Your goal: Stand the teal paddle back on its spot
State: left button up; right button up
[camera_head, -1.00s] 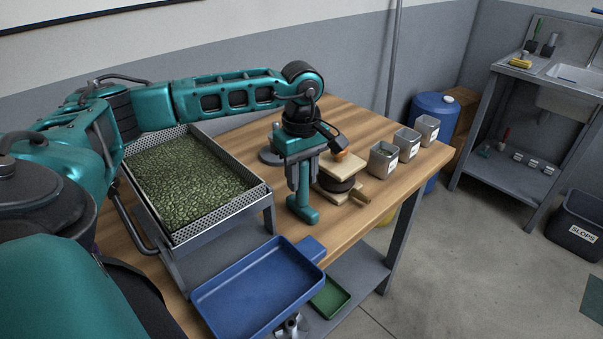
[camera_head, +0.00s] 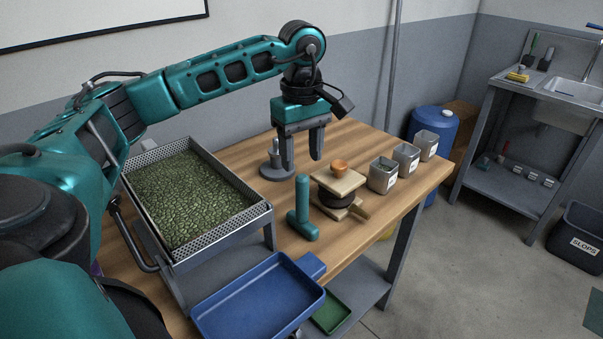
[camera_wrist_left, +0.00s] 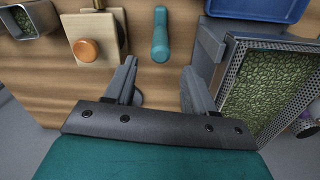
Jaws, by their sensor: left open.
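The teal paddle (camera_head: 303,198) stands upright on the wooden table, its handle up and its wider crosspiece down on the wood. It also shows in the left wrist view (camera_wrist_left: 160,38), ahead of the fingers. My left gripper (camera_head: 302,163) is open and empty, above and a little behind the paddle in the head view, apart from it. In the left wrist view its two fingers (camera_wrist_left: 160,85) are spread with bare table between them. Any mark under the paddle is hidden. My right gripper is not in view.
A perforated tray of green beans (camera_head: 268,211) stands left of the paddle, and a blue tray (camera_head: 258,290) is in front. A wooden-and-black device with an orange knob (camera_head: 340,167) is close on the right, with labelled bins (camera_head: 383,176) beyond. A grey round-based item (camera_head: 277,174) stands behind.

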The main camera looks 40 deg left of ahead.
pick_arm(q)
jog(key=shift+r, duration=1.5)
